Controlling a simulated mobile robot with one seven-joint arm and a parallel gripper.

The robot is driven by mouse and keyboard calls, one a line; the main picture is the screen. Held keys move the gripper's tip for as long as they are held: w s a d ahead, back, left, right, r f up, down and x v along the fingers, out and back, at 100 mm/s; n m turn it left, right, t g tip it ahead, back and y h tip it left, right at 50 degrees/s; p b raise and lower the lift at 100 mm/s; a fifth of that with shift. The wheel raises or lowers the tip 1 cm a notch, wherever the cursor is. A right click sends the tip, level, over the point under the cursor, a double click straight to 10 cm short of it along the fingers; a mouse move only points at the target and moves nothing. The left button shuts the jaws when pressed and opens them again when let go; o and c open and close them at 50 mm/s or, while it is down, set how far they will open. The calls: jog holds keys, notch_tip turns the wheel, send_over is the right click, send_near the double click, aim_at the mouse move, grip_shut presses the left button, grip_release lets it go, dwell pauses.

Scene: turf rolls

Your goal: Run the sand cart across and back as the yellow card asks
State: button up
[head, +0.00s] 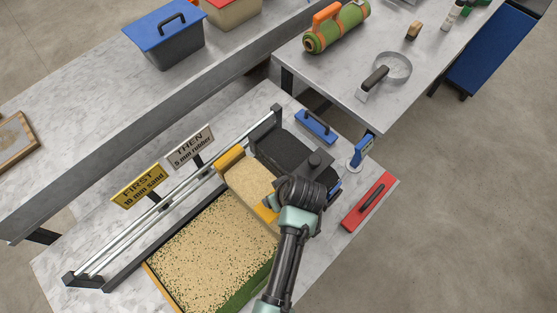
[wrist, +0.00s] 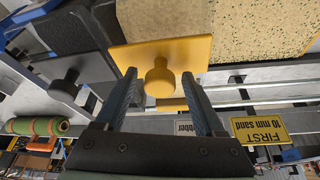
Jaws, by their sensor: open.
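The yellow card (head: 139,187) reads "FIRST 10 mm sand" and stands behind the rail; it also shows in the wrist view (wrist: 260,127). The sand cart (head: 250,182) is a yellow-ended hopper of pale sand at the right end of the turf bed (head: 205,250). In the wrist view its yellow end plate (wrist: 190,50) carries a round yellow knob (wrist: 159,78). My gripper (wrist: 158,84) is open, with its fingers on either side of that knob. I cannot tell whether they touch it. In the head view my arm hides the knob.
A grey card (head: 192,147) reads "THEN 5 mm rubber". A black cart (head: 280,153) sits right of the sand cart, with a dark knob in the wrist view (wrist: 62,88). A twin rail (head: 150,225) runs behind the bed.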

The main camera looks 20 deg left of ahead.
grip_shut()
dwell(1.4)
